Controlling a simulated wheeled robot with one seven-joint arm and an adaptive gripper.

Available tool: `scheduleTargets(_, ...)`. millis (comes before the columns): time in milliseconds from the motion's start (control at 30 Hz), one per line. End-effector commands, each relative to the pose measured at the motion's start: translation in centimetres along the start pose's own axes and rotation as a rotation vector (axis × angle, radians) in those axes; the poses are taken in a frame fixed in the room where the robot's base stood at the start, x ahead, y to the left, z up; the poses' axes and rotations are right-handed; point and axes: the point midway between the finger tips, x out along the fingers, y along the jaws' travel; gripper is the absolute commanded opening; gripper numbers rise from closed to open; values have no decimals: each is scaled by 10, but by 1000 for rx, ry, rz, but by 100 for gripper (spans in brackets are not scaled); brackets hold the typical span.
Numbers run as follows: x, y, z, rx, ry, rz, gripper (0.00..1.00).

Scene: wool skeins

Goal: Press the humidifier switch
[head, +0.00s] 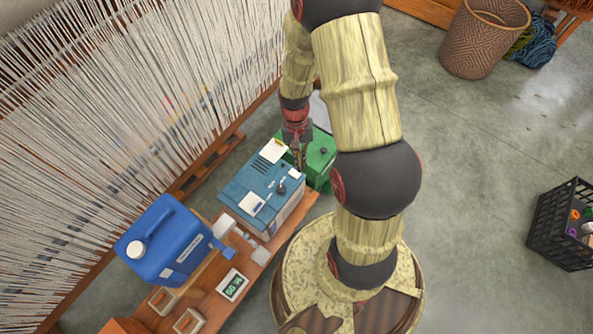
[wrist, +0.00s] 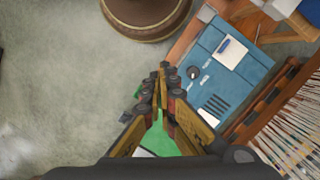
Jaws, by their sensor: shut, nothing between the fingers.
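A teal box with vents (head: 257,187), which looks like the humidifier, stands on the wooden bench. Its top carries a dark round knob (head: 282,190), small pale marks or a switch beside it, and a white label. In the wrist view the teal box (wrist: 226,50) is at the right, with the knob (wrist: 193,73) right of my fingertips. My gripper (head: 299,166) is shut and empty, pointing down near the box's far right edge; the fingertips also show in the wrist view (wrist: 163,68). I cannot tell their height or any contact.
A green box (head: 321,160) stands close behind the teal one, partly hidden by my arm. A blue jug (head: 160,245) and a small display (head: 233,286) are on the bench (head: 262,252). Loom threads (head: 130,110) border the left. Floor at right is open, with a black crate (head: 560,225).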

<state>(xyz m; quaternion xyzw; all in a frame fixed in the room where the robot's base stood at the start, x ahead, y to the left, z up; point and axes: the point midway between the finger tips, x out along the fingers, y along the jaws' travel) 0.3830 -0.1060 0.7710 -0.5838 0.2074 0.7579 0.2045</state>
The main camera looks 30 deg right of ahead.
Motion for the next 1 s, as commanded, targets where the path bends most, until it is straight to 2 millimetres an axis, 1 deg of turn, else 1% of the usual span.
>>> scheduleTargets(33,19,2,-5,38,-14,2,0)
scheduleTargets(100,41,2,-14,93,-18,2,0)
scheduleTargets(267,90,2,-38,234,-3,-8,0)
scheduleTargets(333,109,-2,-55,310,26,-21,0)
scheduleTargets(367,114,-5,-65,347,48,-32,0)
scheduleTargets(400,114,-10,-80,392,83,-52,0)
scheduleTargets(433,111,-13,-91,423,109,-67,0)
scheduleTargets(500,104,-18,-111,489,159,-100,0)
scheduleTargets(533,102,-20,-116,513,173,-111,0)
scheduleTargets(700,100,-23,-126,607,204,-144,0)
scheduleTargets(1000,99,-23,-126,626,203,-145,0)
